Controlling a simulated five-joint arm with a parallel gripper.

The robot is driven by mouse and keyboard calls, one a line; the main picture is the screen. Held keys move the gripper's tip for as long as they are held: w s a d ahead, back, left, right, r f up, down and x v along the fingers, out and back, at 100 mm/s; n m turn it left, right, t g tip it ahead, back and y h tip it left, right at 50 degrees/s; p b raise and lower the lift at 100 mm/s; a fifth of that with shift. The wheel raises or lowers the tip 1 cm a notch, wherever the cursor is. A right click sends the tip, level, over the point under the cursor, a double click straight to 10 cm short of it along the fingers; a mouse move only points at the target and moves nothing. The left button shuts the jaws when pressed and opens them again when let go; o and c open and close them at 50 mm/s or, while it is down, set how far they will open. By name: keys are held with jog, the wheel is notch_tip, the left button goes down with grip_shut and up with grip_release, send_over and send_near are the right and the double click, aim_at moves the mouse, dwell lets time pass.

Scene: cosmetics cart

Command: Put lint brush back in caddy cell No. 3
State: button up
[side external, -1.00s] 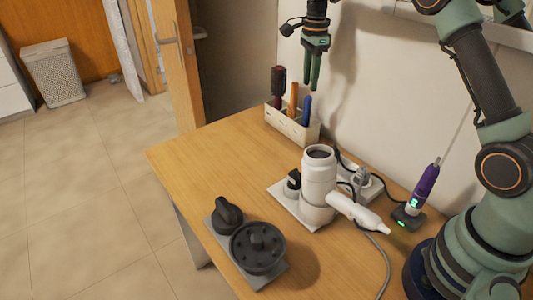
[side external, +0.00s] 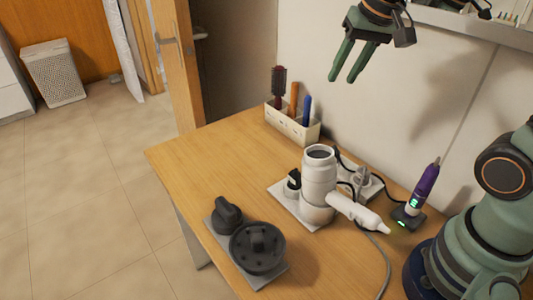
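A white caddy (side external: 277,121) stands at the back edge of the wooden table against the wall. Three upright items stand in it: a dark brush with a bristled head (side external: 279,82) at the left, an orange handle (side external: 293,98) in the middle and a blue handle (side external: 306,108) at the right. I cannot tell which is the lint brush, and the cell numbers are not readable. My gripper (side external: 343,79) is high above the table, to the right of the caddy and apart from it. Its two green fingers are spread with nothing between them.
A purple device (side external: 426,186) stands on a lit dark base at the right. Dark round attachments (side external: 258,248) sit at the front. The table's left part is clear.

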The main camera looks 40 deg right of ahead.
jog(key=s+a+f+n+t, duration=0.1)
jog(key=s+f+n, duration=0.2)
jog(key=s+n, duration=0.2)
jog(key=shift+s+a+f+n, duration=0.2)
jog(key=shift+s+a+n, duration=0.2)
jog(key=shift+s, duration=0.3)
